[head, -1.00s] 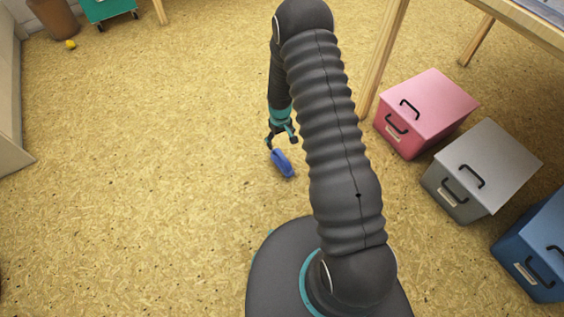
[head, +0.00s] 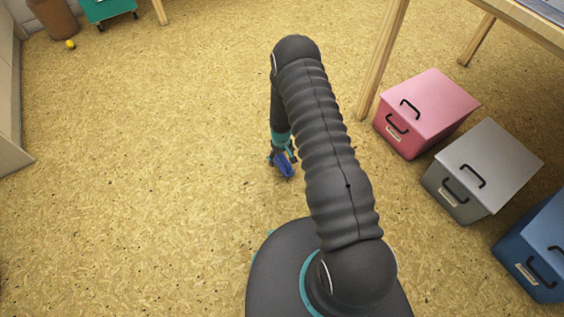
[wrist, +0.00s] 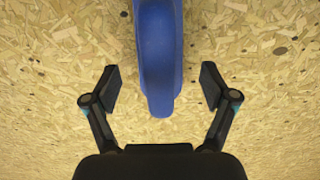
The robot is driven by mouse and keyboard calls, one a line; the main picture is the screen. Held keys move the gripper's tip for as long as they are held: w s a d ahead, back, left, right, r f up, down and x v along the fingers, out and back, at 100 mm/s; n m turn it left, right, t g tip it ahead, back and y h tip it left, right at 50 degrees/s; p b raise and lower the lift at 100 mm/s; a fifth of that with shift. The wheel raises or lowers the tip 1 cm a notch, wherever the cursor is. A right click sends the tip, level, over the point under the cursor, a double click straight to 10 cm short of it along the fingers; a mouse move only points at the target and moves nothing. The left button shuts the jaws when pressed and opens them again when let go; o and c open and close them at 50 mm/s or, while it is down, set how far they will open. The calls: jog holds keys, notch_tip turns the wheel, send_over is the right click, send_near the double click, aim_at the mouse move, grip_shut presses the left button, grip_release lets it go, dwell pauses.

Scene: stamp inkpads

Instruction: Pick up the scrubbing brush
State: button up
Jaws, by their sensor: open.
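The blue scrubbing brush (head: 285,168) lies on the speckled tan floor, just left of my arm in the head view. In the wrist view the brush (wrist: 160,55) runs down from the top edge, and its near end lies between my fingers. My gripper (wrist: 158,88) is open, with one finger on each side of the brush and a visible gap on both sides. In the head view my gripper (head: 283,158) is down at the brush and partly overlaps it. The far end of the brush is cut off in the wrist view.
A pink box (head: 427,110), a grey box (head: 483,168) and a blue box (head: 535,245) stand on the right. A wooden table leg (head: 383,62) stands behind the pink box. A small yellow ball (head: 71,45) lies far left. The floor on the left is clear.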

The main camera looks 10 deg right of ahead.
jog(key=shift+f, duration=0.95)
jog(key=c, duration=1.4)
jog(key=shift+r, duration=0.45)
notch_tip(320, 180, up, 4)
jog(key=shift+d+f, duration=0.15)
jog(key=s+d+r, duration=0.2)
jog(key=d, duration=0.1)
jog(key=s+d+r, duration=0.2)
jog(key=d, duration=0.1)
jog(key=s+d+r, duration=0.2)
jog(key=d, duration=0.1)
jog(key=shift+d+r, duration=0.2)
jog(key=shift+d, duration=0.15)
